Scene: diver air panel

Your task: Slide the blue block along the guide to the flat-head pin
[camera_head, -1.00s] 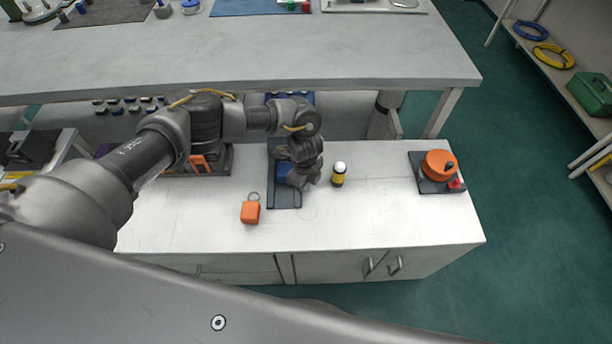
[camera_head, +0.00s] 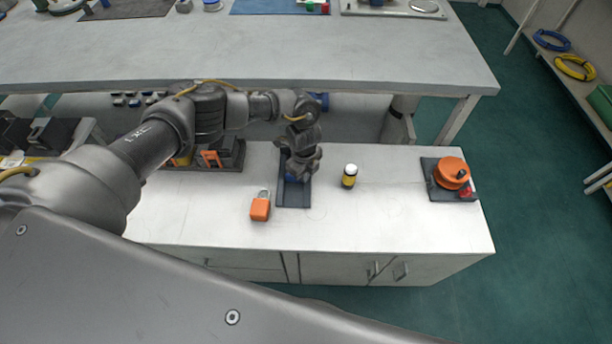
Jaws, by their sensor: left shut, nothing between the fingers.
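The dark guide (camera_head: 294,198) lies flat on the white cabinet top, its long side running from near to far. The blue block (camera_head: 291,179) sits on it, mostly hidden under my left gripper, with only a small blue part showing. My left gripper (camera_head: 299,178) points down over the guide, at the block. Its fingers are shut with nothing between them. I cannot tell whether they touch the block. I cannot make out the flat-head pin. My right gripper is not in view.
An orange padlock-like item (camera_head: 261,208) stands left of the guide. A yellow-and-black bottle with a white cap (camera_head: 349,176) stands right of it. An orange round device (camera_head: 451,173) sits on a dark plate farther right. A dark tray (camera_head: 231,160) lies behind left.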

